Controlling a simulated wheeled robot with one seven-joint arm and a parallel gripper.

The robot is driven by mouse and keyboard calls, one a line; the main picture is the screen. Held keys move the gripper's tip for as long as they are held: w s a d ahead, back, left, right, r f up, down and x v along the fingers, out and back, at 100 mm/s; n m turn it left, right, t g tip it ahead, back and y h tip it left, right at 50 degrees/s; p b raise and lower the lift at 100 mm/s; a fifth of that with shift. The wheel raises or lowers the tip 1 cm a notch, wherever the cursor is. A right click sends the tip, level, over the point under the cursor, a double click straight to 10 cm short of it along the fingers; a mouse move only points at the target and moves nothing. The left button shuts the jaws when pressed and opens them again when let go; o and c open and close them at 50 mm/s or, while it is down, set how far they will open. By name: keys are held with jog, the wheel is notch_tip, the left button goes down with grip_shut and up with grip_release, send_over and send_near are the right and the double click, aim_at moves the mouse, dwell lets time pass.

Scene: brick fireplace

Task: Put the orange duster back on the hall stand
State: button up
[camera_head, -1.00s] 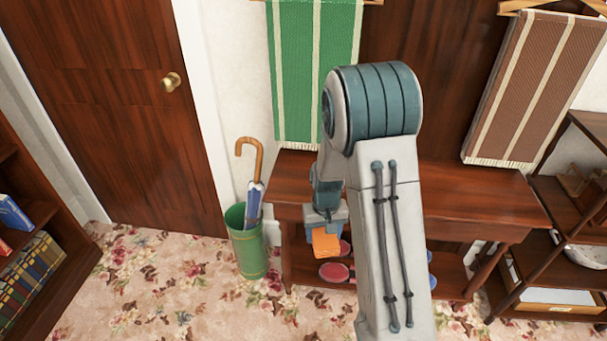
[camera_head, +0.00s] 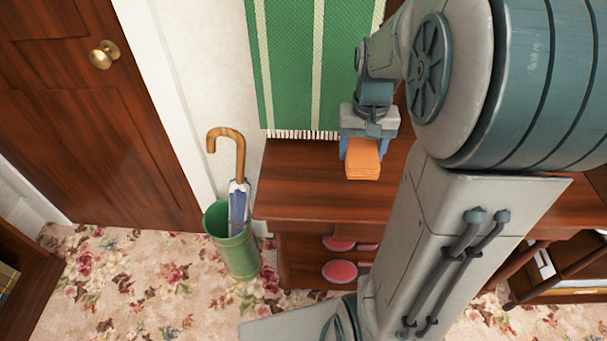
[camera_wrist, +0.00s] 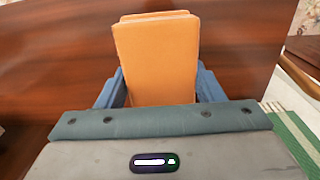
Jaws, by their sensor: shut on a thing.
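The orange duster (camera_head: 363,160) is a folded, block-like cloth. My gripper (camera_head: 361,148) is shut on it, and its blue fingers sit on both sides of the duster. In the wrist view the duster (camera_wrist: 157,60) stands out between the blue fingers (camera_wrist: 160,92), with brown wood behind it. The hall stand (camera_head: 310,190) is dark reddish wood with a flat top and a lower shelf. In the head view the gripper and duster appear over its top; I cannot tell whether the duster touches it. My arm hides the stand's right part.
A green striped cloth (camera_head: 315,60) hangs against the wall just behind my gripper. A green bin (camera_head: 232,245) with an umbrella (camera_head: 238,200) stands left of the hall stand. Red-pink items (camera_head: 340,271) lie on the lower shelf. The left half of the stand's top looks bare.

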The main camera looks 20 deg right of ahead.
jog(key=b, duration=0.1)
send_over(308, 189)
notch_tip(308, 189, down, 7)
jog(key=shift+r, duration=0.1)
jog(key=shift+f+b, duration=0.4)
jog(key=shift+f, duration=1.55)
jog(key=shift+f, duration=0.2)
jog(key=o, duration=0.9)
jog(key=shift+o, duration=0.2)
